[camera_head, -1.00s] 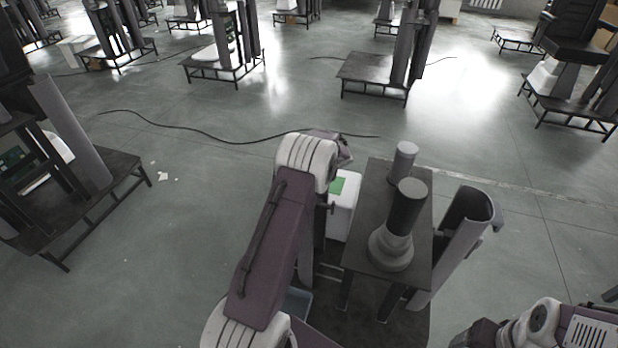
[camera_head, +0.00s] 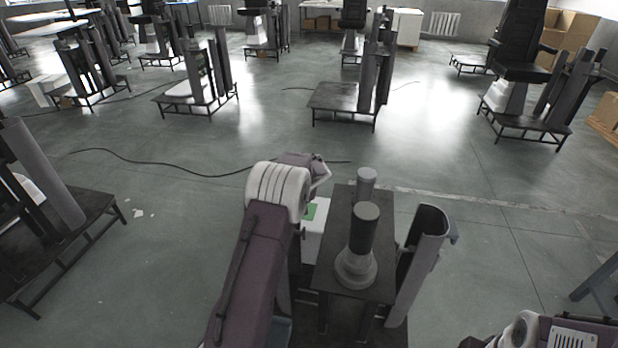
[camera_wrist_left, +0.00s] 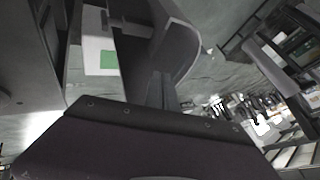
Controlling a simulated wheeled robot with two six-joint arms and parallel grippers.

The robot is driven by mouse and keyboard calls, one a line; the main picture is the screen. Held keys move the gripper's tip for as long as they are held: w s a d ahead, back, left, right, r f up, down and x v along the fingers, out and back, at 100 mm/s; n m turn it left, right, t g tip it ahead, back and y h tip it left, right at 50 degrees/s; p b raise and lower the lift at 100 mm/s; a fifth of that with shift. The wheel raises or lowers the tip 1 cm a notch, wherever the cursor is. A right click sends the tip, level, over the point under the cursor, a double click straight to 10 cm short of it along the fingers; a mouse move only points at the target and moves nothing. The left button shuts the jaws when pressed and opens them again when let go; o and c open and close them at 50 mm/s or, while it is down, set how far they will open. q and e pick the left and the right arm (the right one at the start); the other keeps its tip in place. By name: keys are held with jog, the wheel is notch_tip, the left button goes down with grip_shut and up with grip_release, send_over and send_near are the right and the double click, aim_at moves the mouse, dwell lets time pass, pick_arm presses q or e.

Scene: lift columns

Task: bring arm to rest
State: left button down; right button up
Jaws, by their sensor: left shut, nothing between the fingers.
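My left arm (camera_head: 255,250) comes up from the bottom of the head view, with a purple link and a light ribbed joint. Its wrist hides most of the left gripper there. In the left wrist view the left gripper (camera_wrist_left: 158,88) shows as dark fingers, shut and empty, beyond the dark housing edge. My right arm (camera_head: 550,334) shows only in part at the bottom right corner; its gripper is out of the picture.
Close to my left arm stand a dark plate (camera_head: 345,273) bearing grey cylinders (camera_head: 363,232), a white box (camera_head: 313,240) with a green label, and a curved grey column (camera_head: 420,262). A cable (camera_head: 150,165) lies on open floor. Several lift columns stand farther back.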

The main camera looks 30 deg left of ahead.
pick_arm(q)
jog(key=shift+d, duration=0.1)
jog(key=s+d+r+t+h, duration=0.15)
jog(key=s+d+r, duration=0.25)
jog(key=d+r, duration=0.45)
jog(key=s+d+f+m+g+h, duration=0.1)
jog(key=s+d+f, duration=0.2)
jog(key=s, duration=0.5)
jog(key=s+d+f+m+g+h, duration=0.1)
jog(key=s+d+f+h, duration=0.1)
jog(key=s+d, duration=0.4)
jog(key=s+d+f+m+g+h, duration=0.1)
jog(key=s+d+f, duration=0.3)
jog(key=s, duration=0.6)
jog(key=shift+d+m+h, duration=0.5)
jog(key=shift+d+h, duration=0.05)
jog(key=shift+h, duration=0.2)
